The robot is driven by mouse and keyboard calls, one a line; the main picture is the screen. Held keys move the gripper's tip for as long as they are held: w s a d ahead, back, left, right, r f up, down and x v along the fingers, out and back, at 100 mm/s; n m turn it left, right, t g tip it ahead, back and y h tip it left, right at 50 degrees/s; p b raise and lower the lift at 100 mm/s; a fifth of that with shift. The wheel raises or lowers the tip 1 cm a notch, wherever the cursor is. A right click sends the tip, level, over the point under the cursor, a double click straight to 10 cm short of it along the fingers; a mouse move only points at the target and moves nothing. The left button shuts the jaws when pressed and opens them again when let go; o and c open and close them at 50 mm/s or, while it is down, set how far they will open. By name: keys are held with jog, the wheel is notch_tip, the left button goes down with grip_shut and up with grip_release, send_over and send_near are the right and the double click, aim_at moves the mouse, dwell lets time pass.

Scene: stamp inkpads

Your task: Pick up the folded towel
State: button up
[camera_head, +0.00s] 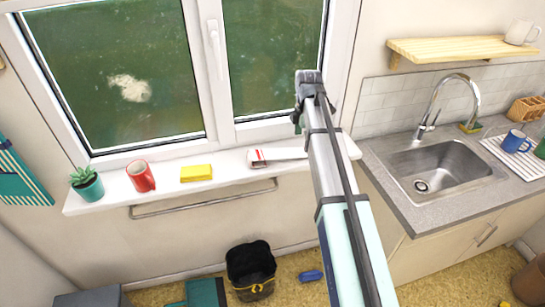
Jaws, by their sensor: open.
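A yellow folded item (196,173), which looks like the folded towel, lies flat on the white windowsill between a red mug and a small red, white and grey item. My gripper (299,118) is at the far end of my arm, in front of the window frame, above and to the right of the yellow item and well apart from it. It is open and appears empty. Its fingers are small and partly hidden by the arm.
On the windowsill (105,197) stand a potted plant (87,183), the red mug (140,176) and the small red, white and grey item (257,158). A rail (200,202) runs below. A black bin (250,268) stands on the floor; the sink (440,168) is right.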

aim_at(301, 152)
jog(key=shift+w+a+f+p, duration=0.15)
jog(key=shift+f+p, duration=0.9)
jog(key=shift+f, duration=1.5)
jog(key=c, duration=1.3)
